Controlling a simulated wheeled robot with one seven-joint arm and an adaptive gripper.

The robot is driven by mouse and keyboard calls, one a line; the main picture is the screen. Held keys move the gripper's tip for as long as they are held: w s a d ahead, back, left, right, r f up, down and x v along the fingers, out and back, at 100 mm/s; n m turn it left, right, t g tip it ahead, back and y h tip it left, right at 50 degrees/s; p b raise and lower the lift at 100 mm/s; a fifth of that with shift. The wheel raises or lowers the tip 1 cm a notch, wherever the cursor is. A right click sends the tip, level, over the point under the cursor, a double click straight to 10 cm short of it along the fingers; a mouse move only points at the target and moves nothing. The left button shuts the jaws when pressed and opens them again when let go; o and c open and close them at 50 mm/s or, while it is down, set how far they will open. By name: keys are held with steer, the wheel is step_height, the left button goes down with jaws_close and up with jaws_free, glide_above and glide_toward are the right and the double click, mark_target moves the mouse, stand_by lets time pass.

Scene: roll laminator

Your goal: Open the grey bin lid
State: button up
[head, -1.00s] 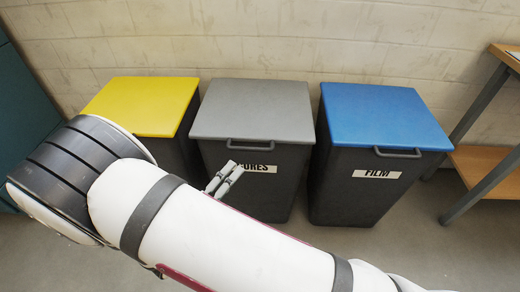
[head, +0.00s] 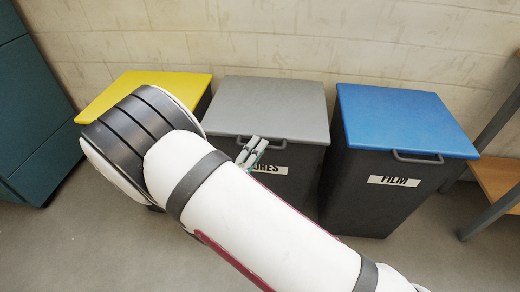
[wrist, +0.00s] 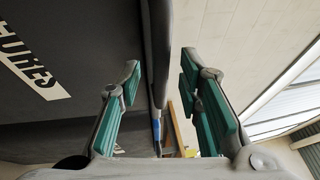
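The grey bin lid (head: 270,105) lies flat and closed on the middle dark bin. A handle (head: 277,145) sticks out from its front edge, partly hidden by my gripper (head: 250,152). My gripper is at the left part of this handle. In the wrist view my gripper (wrist: 160,75) is open, its green-padded fingers apart. A dark grey edge (wrist: 158,35), of the lid or its handle, runs between the fingertips, with a gap to the right finger. I cannot tell whether it touches either finger. The bin's white label (wrist: 30,60) shows at the left there.
A bin with a yellow lid (head: 115,90) stands to the left, partly behind my arm. A bin with a blue lid (head: 400,120) and FILM label stands to the right. A teal cabinet (head: 35,120) is at far left, a bench (head: 497,185) at far right. A wall is close behind.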

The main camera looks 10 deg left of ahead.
steer(key=shift+x, duration=0.95)
jaws_close()
steer(key=shift+r, duration=0.15)
